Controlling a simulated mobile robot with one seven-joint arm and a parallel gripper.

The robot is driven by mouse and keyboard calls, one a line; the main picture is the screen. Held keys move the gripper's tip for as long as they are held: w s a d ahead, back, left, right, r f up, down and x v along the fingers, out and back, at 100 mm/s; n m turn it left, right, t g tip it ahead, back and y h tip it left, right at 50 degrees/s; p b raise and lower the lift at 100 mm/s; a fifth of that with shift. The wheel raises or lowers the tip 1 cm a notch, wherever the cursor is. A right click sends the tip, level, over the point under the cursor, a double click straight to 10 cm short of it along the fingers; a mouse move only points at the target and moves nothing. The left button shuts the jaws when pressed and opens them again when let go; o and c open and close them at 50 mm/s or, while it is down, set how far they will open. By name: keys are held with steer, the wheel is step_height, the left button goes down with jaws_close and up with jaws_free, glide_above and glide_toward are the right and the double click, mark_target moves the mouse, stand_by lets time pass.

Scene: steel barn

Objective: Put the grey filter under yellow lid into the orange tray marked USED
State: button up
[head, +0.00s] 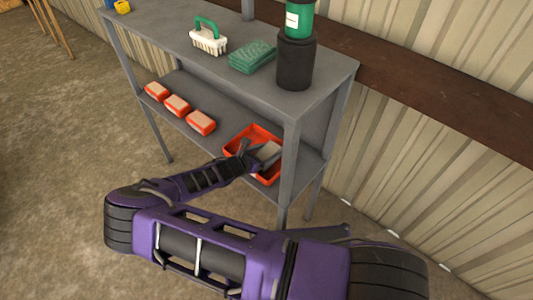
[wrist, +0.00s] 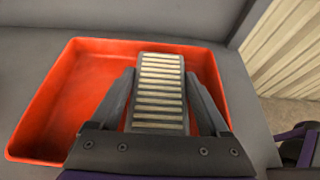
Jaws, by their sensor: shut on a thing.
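The grey filter (wrist: 160,95) has pale pleats in a grey frame and lies between the fingers of my gripper (wrist: 160,80), which is shut on it. In the wrist view it is over the orange tray (wrist: 50,95), inside its rim; whether it touches the floor cannot be told. In the head view the tray (head: 238,131) is at the right end of the lower shelf. My gripper (head: 257,156) and the filter (head: 270,150) show over it, partly hidden by my arm. No USED mark is visible. A blue thing with yellow (head: 122,6) is cut off at the upper left.
Three red-orange blocks with tan tops (head: 177,105) line the lower shelf left of the tray. The upper shelf (head: 255,90) bears a green-handled brush (head: 209,38), green cloths (head: 253,57) and a black holder with a green canister (head: 296,55). A shelf post (head: 291,165) stands close to the tray.

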steer(key=o, duration=1.3)
steer(key=shift+f, duration=0.1)
steer(key=shift+c, duration=0.2)
steer(key=shift+s+a, duration=0.1)
steer(key=p+v, duration=0.1)
steer(key=v, duration=1.1)
steer(key=shift+p, duration=0.35)
